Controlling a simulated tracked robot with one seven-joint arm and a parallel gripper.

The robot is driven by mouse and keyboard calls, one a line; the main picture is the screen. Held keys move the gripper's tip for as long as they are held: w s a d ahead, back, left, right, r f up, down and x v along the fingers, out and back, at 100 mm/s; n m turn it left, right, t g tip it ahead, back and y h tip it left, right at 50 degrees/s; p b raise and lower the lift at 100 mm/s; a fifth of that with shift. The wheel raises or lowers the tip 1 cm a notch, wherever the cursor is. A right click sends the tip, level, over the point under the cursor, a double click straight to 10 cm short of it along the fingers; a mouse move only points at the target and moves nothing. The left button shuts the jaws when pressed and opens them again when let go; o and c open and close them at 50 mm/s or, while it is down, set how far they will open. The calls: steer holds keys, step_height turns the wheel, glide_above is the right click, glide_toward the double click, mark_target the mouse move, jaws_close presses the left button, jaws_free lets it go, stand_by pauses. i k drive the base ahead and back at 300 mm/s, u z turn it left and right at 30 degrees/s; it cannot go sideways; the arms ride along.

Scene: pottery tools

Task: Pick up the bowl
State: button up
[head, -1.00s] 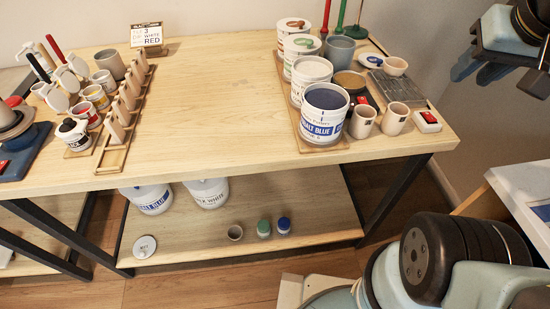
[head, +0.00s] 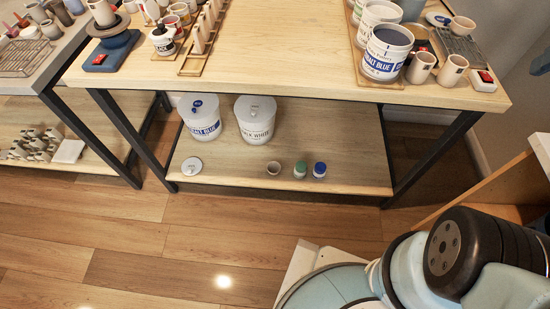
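No vessel is clearly marked as the bowl. A small grey bowl-like cup (head: 273,168) stands upright on the lower shelf of the table. Of my gripper, only a dark sliver (head: 541,66) shows at the right edge, apart from these vessels. Its fingers and anything between them are out of the picture.
Paint tubs (head: 387,52) and cups (head: 452,70) crowd the tabletop's right. The wooden floor (head: 150,240) in front is clear.

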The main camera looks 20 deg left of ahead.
mark_target(273, 167)
steer(key=u, duration=0.55)
steer(key=i, duration=0.6)
steer(key=u, duration=0.25)
